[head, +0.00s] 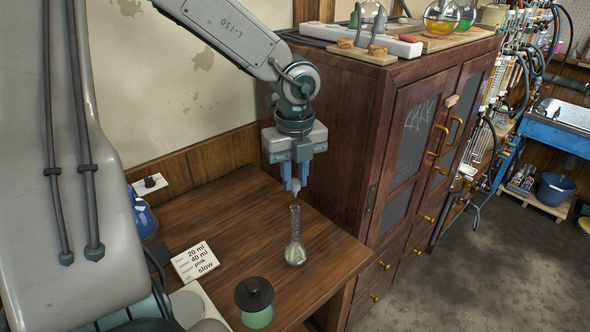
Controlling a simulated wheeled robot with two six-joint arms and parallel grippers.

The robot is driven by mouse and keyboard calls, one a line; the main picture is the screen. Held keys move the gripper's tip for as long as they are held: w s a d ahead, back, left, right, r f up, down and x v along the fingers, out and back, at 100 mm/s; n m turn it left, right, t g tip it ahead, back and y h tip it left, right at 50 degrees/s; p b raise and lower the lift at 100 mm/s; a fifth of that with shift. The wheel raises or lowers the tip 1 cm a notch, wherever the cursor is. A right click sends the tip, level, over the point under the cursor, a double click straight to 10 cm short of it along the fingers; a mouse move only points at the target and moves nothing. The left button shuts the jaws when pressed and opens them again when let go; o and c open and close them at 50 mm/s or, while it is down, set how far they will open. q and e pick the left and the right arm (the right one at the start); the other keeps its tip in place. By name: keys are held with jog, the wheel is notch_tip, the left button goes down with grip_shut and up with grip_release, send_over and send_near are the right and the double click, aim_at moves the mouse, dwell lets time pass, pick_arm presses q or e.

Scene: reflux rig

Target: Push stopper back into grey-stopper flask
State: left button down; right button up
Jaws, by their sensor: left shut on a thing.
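The flask (295,252) is clear glass with a round bottom and a long narrow neck. It stands upright on the wooden table and has a little pale content at the bottom. My left gripper (296,185) points down just above the flask's mouth. Its blue fingers are shut on a small grey stopper (297,187). The stopper appears close over the neck with a small gap, and the fingers partly hide it. My right gripper is not in view.
A green jar with a black lid (254,299) stands at the table's front. A white note card (195,262) lies left of the flask. A dark wooden cabinet (345,130) rises close behind and right of the table. Bare tabletop (222,212) lies left of the gripper.

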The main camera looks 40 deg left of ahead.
aim_at(295, 181)
pick_arm(q)
jog(key=shift+f, duration=1.35)
jog(key=shift+b, duration=0.75)
jog(key=shift+b, duration=0.65)
jog(key=shift+r, duration=0.1)
jog(key=shift+f+b, duration=0.6)
jog(key=shift+b, duration=0.4)
